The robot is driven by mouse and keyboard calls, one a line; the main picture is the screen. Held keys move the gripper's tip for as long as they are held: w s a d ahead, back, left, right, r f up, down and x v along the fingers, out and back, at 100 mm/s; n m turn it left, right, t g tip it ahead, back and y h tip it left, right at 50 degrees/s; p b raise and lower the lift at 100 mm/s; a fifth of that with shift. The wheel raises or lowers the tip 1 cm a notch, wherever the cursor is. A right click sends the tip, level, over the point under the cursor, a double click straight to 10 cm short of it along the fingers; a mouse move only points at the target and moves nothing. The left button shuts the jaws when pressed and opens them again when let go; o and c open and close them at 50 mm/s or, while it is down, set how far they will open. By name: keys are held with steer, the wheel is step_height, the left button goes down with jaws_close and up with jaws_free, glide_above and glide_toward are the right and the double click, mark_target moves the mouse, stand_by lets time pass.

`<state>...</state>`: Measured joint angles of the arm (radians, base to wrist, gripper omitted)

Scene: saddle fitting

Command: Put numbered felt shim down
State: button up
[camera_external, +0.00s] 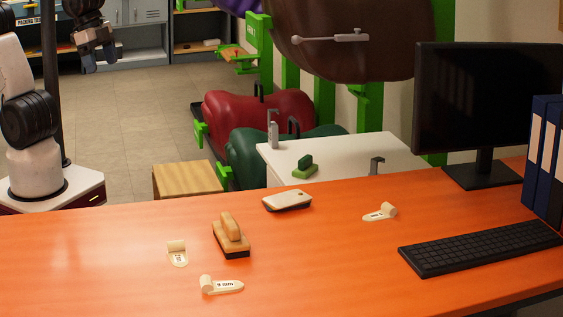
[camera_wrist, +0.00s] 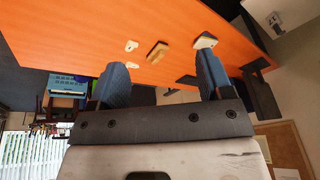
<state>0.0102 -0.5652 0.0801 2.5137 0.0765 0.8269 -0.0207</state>
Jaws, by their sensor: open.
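Several cream felt shims with printed labels lie on the orange table. One shim (camera_external: 177,253) is left of the wooden brush, one marked "9 mm" (camera_external: 222,286) lies nearer the front, and one (camera_external: 380,213) lies to the right, left of the keyboard. My gripper (camera_external: 92,58) hangs at the upper left in the external view, well away from the table items. In the wrist view my gripper (camera_wrist: 162,62) is open with nothing between its fingers. Small pale pieces (camera_wrist: 131,46) show beyond it on the table; their labels are too small to read.
A wooden brush (camera_external: 231,237) and a white-topped block (camera_external: 287,201) sit mid-table. A keyboard (camera_external: 480,247), monitor (camera_external: 490,105) and blue binders (camera_external: 545,155) fill the right side. A white stand (camera_external: 345,155) and wooden stool (camera_external: 187,179) are behind. The left tabletop is clear.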

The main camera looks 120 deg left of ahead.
steer(key=w+f+m+t, duration=0.2)
steer(key=w+f, duration=0.4)
steer(key=w, duration=0.5)
steer(key=w+f+m+t, duration=0.2)
steer(key=w+f, duration=0.3)
steer(key=w, duration=0.7)
steer(key=m+g+h, duration=0.1)
steer(key=m+h, duration=0.3)
steer(key=h, duration=0.3)
glide_toward(176, 243)
steer(key=shift+w+f, duration=0.1)
steer(key=shift+w, duration=0.35)
steer(key=shift+d+f+m, duration=0.25)
steer(key=shift+f+m, duration=0.05)
steer(key=shift+f, duration=0.05)
steer(key=shift+x, duration=1.3)
steer(key=shift+d+f, duration=0.1)
steer(key=shift+f, duration=0.05)
steer(key=shift+x, duration=2.4)
